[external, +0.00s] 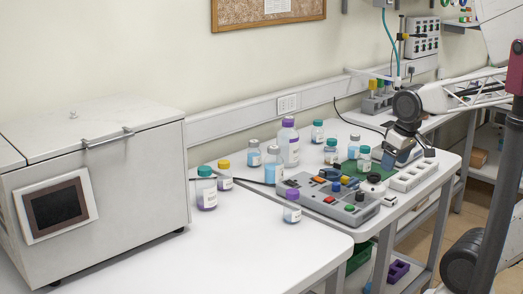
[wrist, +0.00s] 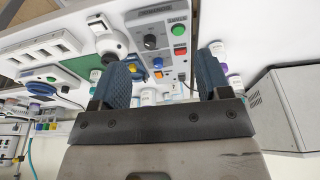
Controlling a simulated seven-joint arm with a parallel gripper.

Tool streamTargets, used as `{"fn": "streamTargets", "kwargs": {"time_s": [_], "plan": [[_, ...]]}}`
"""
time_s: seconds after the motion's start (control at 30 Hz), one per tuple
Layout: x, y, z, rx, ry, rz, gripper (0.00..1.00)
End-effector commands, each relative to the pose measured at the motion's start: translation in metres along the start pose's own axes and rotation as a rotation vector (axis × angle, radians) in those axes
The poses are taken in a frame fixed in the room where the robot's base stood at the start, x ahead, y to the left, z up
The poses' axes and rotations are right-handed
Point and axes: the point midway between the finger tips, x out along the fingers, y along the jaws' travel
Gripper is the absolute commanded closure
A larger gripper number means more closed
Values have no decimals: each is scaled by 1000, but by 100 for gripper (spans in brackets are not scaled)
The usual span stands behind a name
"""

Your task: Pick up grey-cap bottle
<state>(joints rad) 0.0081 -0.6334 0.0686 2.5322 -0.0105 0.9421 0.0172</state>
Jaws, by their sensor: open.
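In the external view, a grey-cap bottle with blue liquid (external: 273,167) stands upright behind the control box. Another bottle with a greyish cap (external: 254,153) stands just behind and left of it. My gripper (external: 402,160) is above the right part of the table, well to the right of both and apart from them. In the wrist view, my gripper (wrist: 163,82) is open, with two blue fingers spread and nothing held. A pale bottle-like thing (wrist: 149,95) shows between the fingers, partly hidden by the gripper body; its cap colour cannot be told.
The control box (external: 328,196) fills the table's front middle. Near the grey-cap bottles are a tall purple-cap bottle (external: 289,146), a yellow-cap bottle (external: 225,177) and a teal-cap bottle (external: 206,190). A small purple-cap bottle (external: 292,209) stands in front. A large grey machine (external: 120,180) is at left.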

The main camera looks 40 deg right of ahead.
Motion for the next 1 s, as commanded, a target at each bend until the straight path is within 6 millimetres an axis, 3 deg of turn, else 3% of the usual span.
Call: {"fn": "streamTargets", "kwargs": {"time_s": [0.03, 0.2, 0.57, 0.77, 1.0], "plan": [[0, 0, 0, 0, 0, 0, 22], [0, 0, 0, 0, 0, 0, 0], [-1, 0, -6, -14, -3, 0, 0], [-3, 0, -32, -78, -17, -1, 0], [-5, -1, -88, -220, -45, -6, 0]]}}
